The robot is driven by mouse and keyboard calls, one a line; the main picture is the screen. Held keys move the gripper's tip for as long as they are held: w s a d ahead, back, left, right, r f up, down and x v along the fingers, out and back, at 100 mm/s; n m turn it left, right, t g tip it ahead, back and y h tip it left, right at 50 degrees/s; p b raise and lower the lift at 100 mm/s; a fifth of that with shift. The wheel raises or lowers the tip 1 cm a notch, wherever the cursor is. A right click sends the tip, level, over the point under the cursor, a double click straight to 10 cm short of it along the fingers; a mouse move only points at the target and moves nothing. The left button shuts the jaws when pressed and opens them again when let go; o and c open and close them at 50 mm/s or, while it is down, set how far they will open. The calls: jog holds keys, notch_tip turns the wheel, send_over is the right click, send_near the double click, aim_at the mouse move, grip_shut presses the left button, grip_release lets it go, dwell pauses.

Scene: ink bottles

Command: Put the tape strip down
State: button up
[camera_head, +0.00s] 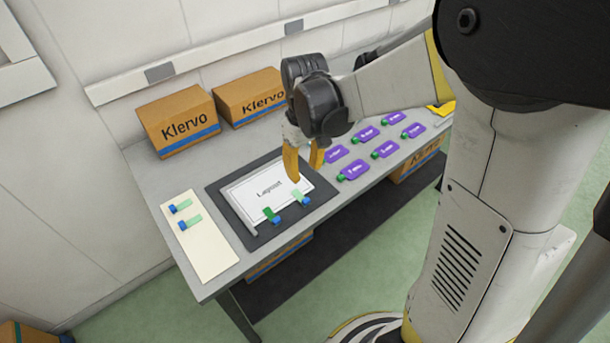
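A white "Layout" sheet (250,203) lies on a dark mat (221,198) on the grey table. A dark green tape strip with a blue end (271,215) lies at the sheet's front edge. A pale green tape strip with a blue end (301,198) is at the same edge, farther right. My gripper (304,175) is above the right part of the sheet, pointing down. Its two yellow fingers are apart, with nothing visible between them. The pale strip shows just below the left fingertip; I cannot tell the exact gap.
A cream card (209,254) at the left holds two more strips (180,206) (190,222). Several purple tags with green ends (353,170) lie to the right. Two Klervo boxes (178,121) (248,95) stand at the back against the wall.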

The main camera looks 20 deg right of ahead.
jog(key=s+r+m+t, duration=0.3)
jog(key=s+r+t, duration=0.4)
jog(key=s+r, duration=0.3)
jog(key=s, duration=0.2)
jog(key=shift+s+r+m, duration=0.3)
jog(key=shift+s+r, duration=0.05)
jog(key=shift+s, duration=0.05)
